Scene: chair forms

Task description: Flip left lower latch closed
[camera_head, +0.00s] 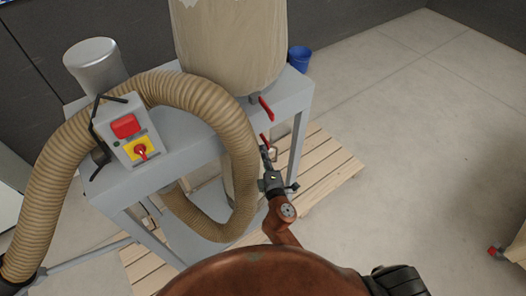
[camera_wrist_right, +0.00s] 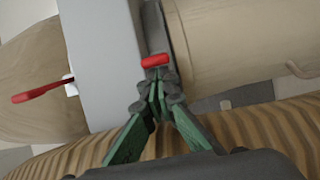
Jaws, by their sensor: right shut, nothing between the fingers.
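Two red latch handles show on the dust collector. The upper latch (camera_head: 266,108) sticks out at the foot of the top bag, and it also shows at the left of the right wrist view (camera_wrist_right: 42,91). The lower latch (camera_head: 265,141) sits below the frame's top edge, and its red end (camera_wrist_right: 155,61) shows just ahead of my fingertips in the right wrist view. My right gripper (camera_head: 266,158) is shut and empty, with its fingertips (camera_wrist_right: 158,88) close to the lower latch. I cannot tell whether they touch it. My left gripper is not in view.
The grey machine frame (camera_head: 190,150) carries a cloth bag (camera_head: 230,45) and a red-and-yellow switch box (camera_head: 128,130). A ribbed hose (camera_head: 232,120) loops close to my right gripper. A wooden pallet (camera_head: 330,165) lies beneath. The floor to the right is mostly clear.

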